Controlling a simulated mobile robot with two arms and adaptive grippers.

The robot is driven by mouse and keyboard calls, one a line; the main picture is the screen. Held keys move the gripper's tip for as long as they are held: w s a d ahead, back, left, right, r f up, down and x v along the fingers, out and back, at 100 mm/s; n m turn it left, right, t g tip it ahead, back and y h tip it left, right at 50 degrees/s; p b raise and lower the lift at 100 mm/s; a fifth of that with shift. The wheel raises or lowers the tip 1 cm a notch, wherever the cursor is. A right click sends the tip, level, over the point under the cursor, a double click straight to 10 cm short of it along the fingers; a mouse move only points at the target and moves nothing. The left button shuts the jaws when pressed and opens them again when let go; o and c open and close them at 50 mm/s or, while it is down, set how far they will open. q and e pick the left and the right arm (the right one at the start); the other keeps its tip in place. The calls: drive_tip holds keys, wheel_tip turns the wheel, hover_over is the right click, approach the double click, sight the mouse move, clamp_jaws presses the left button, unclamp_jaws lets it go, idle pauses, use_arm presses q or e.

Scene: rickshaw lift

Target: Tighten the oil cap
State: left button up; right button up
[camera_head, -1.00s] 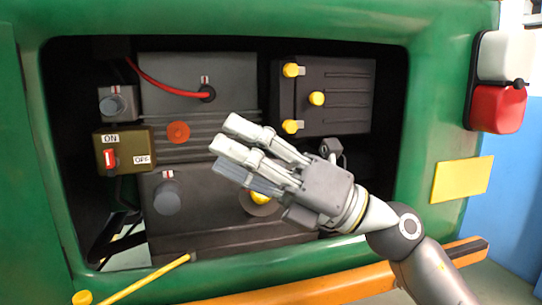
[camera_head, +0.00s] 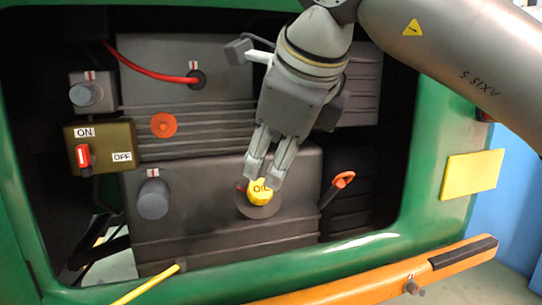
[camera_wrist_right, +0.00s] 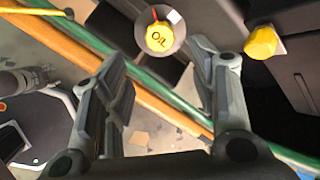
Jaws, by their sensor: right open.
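The oil cap (camera_head: 261,191) is a yellow knob marked OIL. It sits on a dark round collar on the front of the lower grey engine block (camera_head: 200,237). My right gripper (camera_head: 263,177) reaches down from above, its fingertips at the cap in the head view. In the right wrist view the gripper (camera_wrist_right: 160,58) is open. The oil cap (camera_wrist_right: 159,37) shows between and beyond the fingertips, and no finger visibly touches it there.
The green frame (camera_head: 400,250) surrounds the engine bay. An orange handle (camera_head: 343,180) stands right of the cap. A grey knob (camera_head: 153,199) and an ON/OFF switch box (camera_head: 100,146) are to the left. An orange bar (camera_head: 380,285) crosses below.

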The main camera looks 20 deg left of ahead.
sight(261, 188)
drive_tip(key=b+x, duration=0.2)
drive_tip(key=x, duration=0.6)
drive_tip(key=shift+f, duration=0.1)
drive_tip(key=shift+b+x, duration=0.35)
drive_tip(key=shift+x, duration=0.6)
drive_tip(key=shift+n+p, duration=0.5)
drive_tip(key=shift+n, duration=0.1)
drive_tip(key=shift+r+n+p, duration=0.35)
drive_tip(key=shift+n+p, duration=0.15)
drive_tip(key=shift+n, duration=0.1)
drive_tip(key=shift+f+n+p, duration=0.1)
drive_tip(key=shift+n+p, duration=0.55)
drive_tip(key=shift+n, duration=0.55)
drive_tip(key=n+p, duration=0.2)
drive_tip(key=n, duration=0.1)
drive_tip(key=shift+n, duration=0.3)
drive_tip(key=n+p, duration=0.3)
drive_tip(key=n, duration=0.1)
drive_tip(key=shift+f, duration=0.1)
use_arm(q)
wheel_tip(261, 188, down, 20)
drive_tip(key=s+g, duration=0.1)
drive_tip(key=shift+s, duration=0.2)
use_arm(e)
drive_tip(key=shift+n, duration=0.5)
use_arm(q)
drive_tip(key=shift+d, duration=0.1)
